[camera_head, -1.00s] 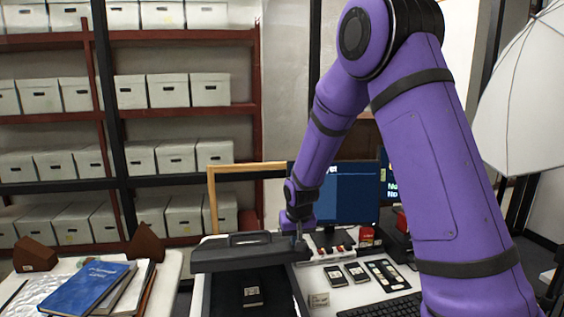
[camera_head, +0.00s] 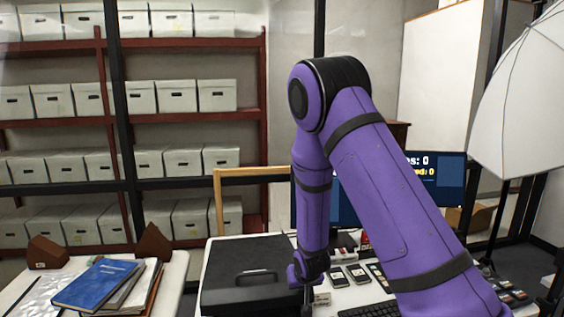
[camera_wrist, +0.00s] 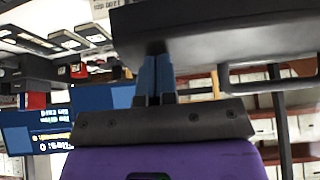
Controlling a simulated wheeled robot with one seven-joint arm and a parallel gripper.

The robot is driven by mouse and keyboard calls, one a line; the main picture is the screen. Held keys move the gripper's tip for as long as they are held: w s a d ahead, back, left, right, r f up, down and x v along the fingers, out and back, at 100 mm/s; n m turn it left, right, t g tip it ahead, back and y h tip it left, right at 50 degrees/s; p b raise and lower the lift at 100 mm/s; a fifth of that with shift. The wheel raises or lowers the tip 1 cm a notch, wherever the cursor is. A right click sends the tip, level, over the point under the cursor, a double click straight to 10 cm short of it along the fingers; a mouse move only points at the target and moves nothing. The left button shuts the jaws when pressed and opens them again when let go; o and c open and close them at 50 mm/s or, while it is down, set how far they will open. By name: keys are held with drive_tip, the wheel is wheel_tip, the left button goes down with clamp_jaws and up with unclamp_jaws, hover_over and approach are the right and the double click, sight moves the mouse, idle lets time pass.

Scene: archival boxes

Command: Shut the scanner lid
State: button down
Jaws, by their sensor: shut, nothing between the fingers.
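The scanner lid (camera_head: 243,256) is black with a handle on its front part. In the head view it lies down over the scanner on the white desk, roughly level; I cannot tell whether a small gap remains beneath it. My gripper (camera_head: 308,296) points down at the lid's right front edge, partly hidden by the picture's bottom edge. In the wrist view my gripper (camera_wrist: 155,64) shows shut, empty blue fingers, with their tips at the edge of the dark lid (camera_wrist: 225,32). Contact there is hard to confirm.
Phones (camera_head: 347,275) and a keyboard (camera_head: 370,309) lie right of the scanner. A monitor (camera_head: 437,178) stands behind, partly hidden by my arm. A wooden frame (camera_head: 217,201) rises behind the lid. A side table at left holds a blue book (camera_head: 95,284).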

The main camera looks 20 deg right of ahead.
drive_tip(key=shift+s+a+f, duration=0.1)
drive_tip(key=shift+s+f, duration=0.15)
drive_tip(key=shift+f, duration=0.95)
drive_tip(key=shift+s+f, duration=0.25)
drive_tip(key=shift+f, duration=1)
drive_tip(key=shift+s+a+f, duration=0.1)
drive_tip(key=shift+s+f, duration=0.15)
drive_tip(key=shift+f, duration=0.95)
